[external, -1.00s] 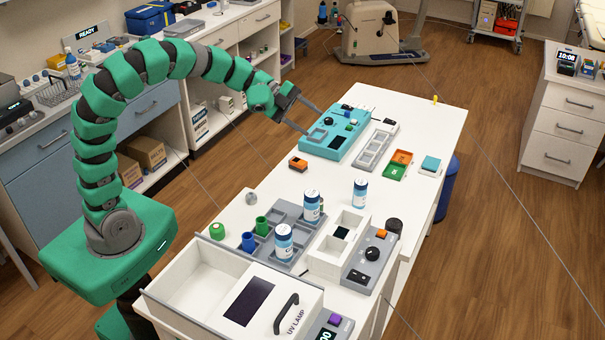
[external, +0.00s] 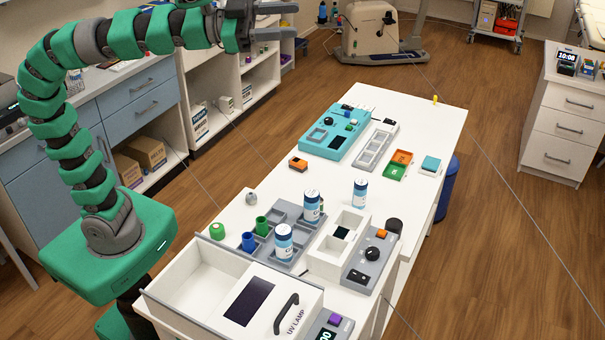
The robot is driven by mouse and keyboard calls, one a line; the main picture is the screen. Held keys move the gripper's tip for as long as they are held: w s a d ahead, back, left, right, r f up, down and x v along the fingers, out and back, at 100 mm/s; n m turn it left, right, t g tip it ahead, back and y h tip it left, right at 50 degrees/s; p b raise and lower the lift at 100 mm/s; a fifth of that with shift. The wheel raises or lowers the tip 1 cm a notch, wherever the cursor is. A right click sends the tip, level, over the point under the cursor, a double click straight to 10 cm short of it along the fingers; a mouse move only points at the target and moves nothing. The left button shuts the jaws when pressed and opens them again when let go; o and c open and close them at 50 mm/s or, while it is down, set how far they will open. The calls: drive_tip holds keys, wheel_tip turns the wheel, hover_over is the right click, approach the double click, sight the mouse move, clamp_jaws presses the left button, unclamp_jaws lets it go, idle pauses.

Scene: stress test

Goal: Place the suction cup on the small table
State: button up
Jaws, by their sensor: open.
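My gripper (external: 277,20) is open and empty at the top of the view. It is raised high, left of the white table (external: 262,172), in front of the shelves. A small grey rounded piece (external: 251,198) is at the white table's left edge, beside a grey sectioned tray; it may be the suction cup, but I cannot tell for sure. My gripper is far above and behind this piece. Which surface is the small table is not clear; the long white table is the nearest one.
On the table are a teal device (external: 335,145), blue-and-white bottles (external: 284,243), a green cup (external: 262,226), a white divided box (external: 326,258) and a UV lamp box (external: 222,285). Blue drawers and shelves (external: 206,85) line the left. The table's middle is partly bare.

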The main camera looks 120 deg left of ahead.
drive_tip(key=s+d+f+g+h, duration=0.1)
drive_tip(key=s+d+h, duration=0.1)
drive_tip(key=d, duration=0.6)
drive_tip(key=s+d+f+h, duration=0.1)
drive_tip(key=s+d+h, duration=0.2)
drive_tip(key=d, duration=0.6)
drive_tip(key=h, duration=0.2)
drive_tip(key=shift+s+d+f+g+h, duration=0.25)
drive_tip(key=shift+s+d+g+h, duration=0.05)
drive_tip(key=shift+s+g, duration=0.1)
drive_tip(key=shift+o, duration=0.3)
